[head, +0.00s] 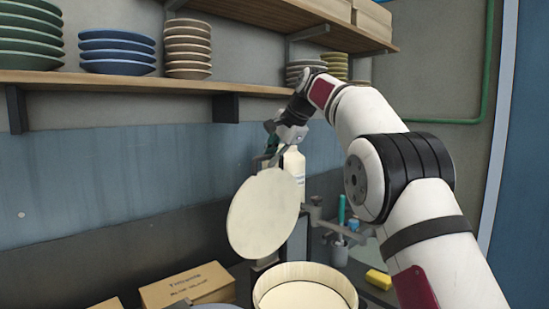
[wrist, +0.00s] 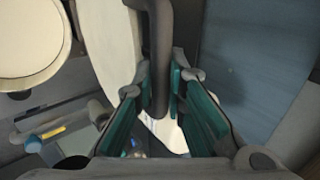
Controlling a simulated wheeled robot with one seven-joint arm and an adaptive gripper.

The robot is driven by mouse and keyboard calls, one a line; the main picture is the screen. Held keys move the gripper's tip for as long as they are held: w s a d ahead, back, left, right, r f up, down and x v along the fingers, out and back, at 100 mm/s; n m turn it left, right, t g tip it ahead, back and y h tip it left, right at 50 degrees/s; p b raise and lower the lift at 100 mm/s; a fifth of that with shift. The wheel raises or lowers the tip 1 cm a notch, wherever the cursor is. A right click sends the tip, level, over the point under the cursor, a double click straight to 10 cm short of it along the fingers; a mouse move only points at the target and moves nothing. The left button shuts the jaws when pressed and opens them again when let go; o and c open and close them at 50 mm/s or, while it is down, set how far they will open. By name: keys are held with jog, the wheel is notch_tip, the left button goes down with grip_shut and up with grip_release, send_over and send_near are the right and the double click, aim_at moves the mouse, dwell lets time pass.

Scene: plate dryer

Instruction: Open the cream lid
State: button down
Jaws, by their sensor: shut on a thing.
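The cream lid (head: 263,213) is a round flat disc standing tilted, nearly upright, above the back left of a round cream tub (head: 349,291). In the wrist view the lid (wrist: 108,45) appears almost edge-on, and the tub (wrist: 64,48) is at upper left. My gripper (head: 268,154) is at the lid's top edge, in front of the wall. In the wrist view its teal-padded fingers (wrist: 160,100) are closed around a dark grey bar-shaped handle (wrist: 161,50) beside the lid. The handle's joint to the lid is not clear.
A white bottle (head: 294,163) stands behind the lid. Boxes (head: 188,286) lie to the left of the tub. A yellow sponge (head: 378,279) and a cup with a teal item (head: 340,253) are at right. Shelves with stacked plates (head: 117,52) run above.

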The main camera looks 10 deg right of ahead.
jog(key=shift+a+f, duration=0.1)
jog(key=shift+f, duration=0.2)
jog(key=c, duration=1.6)
grip_release()
jog(key=shift+r, duration=0.2)
jog(key=shift+s+d+r, duration=0.15)
jog(key=shift+d+r, duration=0.05)
jog(key=shift+r, duration=0.1)
jog(key=v, duration=1.1)
jog(key=shift+r, duration=0.1)
